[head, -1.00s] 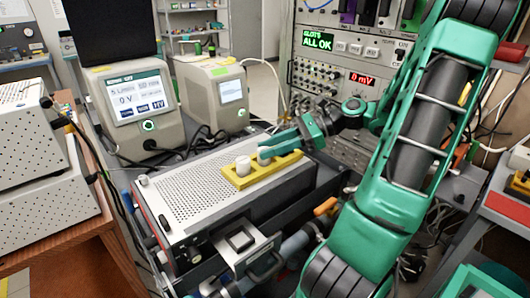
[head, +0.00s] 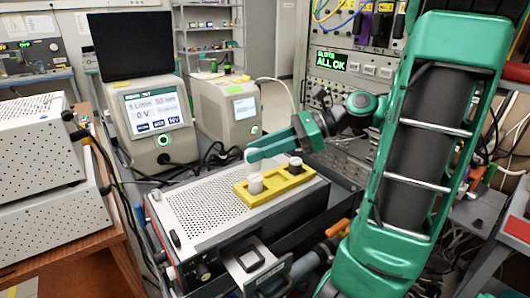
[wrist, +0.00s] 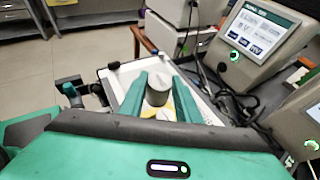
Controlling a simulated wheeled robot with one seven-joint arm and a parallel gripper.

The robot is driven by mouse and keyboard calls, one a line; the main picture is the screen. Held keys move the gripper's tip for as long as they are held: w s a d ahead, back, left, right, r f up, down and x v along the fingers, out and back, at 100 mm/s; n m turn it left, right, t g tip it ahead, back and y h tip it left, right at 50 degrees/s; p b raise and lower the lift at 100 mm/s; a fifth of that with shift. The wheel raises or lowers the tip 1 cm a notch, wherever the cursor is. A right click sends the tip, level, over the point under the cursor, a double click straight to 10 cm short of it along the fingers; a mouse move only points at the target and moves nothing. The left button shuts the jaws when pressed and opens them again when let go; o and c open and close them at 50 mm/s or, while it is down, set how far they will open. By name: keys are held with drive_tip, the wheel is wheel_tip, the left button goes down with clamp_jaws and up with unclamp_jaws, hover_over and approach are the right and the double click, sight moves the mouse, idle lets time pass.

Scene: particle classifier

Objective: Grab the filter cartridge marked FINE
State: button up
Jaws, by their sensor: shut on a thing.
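A yellow holder (head: 287,183) lies on top of the perforated instrument. A white cartridge (head: 255,185) stands at its left end and a dark one (head: 295,166) stands further right. My gripper (head: 251,155) is above the holder's left part, its green fingers shut on a pale cartridge, of which only a small part shows at the fingertips. In the wrist view a grey-white cylinder (wrist: 160,88) sits between the two fingers. I cannot read any marking on the cartridges, so I cannot tell which is FINE.
The perforated instrument (head: 200,208) carries the holder. Two screened units, one on the left (head: 150,115) and one on the right (head: 228,108), stand behind it. A rack (head: 345,65) reading ALL OK is at the back right. White perforated boxes (head: 45,205) stand on the left bench.

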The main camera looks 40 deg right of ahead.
drive_tip(key=shift+s+a+r, duration=0.15)
drive_tip(key=shift+a+r, duration=0.35)
drive_tip(key=shift+r, duration=0.05)
drive_tip(key=shift+s+a+r, duration=0.1)
drive_tip(key=shift+a+r, duration=0.1)
drive_tip(key=shift+a, duration=0.25)
drive_tip(key=shift+a, duration=0.15)
